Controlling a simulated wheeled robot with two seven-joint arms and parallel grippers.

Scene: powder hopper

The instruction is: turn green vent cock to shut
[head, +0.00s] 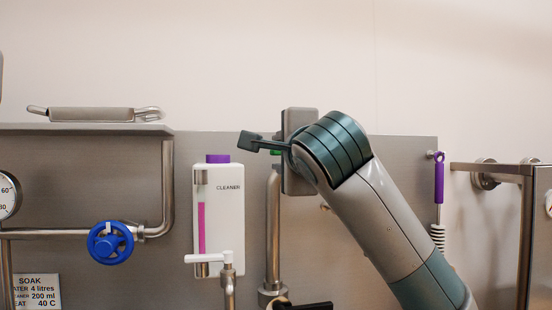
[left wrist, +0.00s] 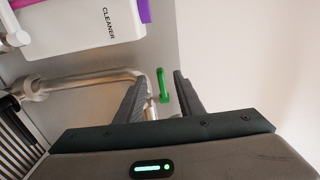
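The green vent cock (left wrist: 162,85) shows in the left wrist view as a short green lever by the bent end of a steel pipe. My left gripper (left wrist: 160,76) is open, with one finger on each side of the lever. Clear gaps show between lever and fingers, and I cannot tell how far off in depth it is. In the head view my left gripper (head: 254,144) points left at the top of the pipe, and only a sliver of the green cock (head: 275,153) shows below its finger. My right gripper is not in view.
A white cleaner dispenser (head: 230,225) with a purple cap hangs just left of the steel pipe (head: 273,225). A blue handwheel (head: 110,242) sits further left below a shelf (head: 85,128). A purple-handled tool (head: 438,180) hangs at right. The wall above is clear.

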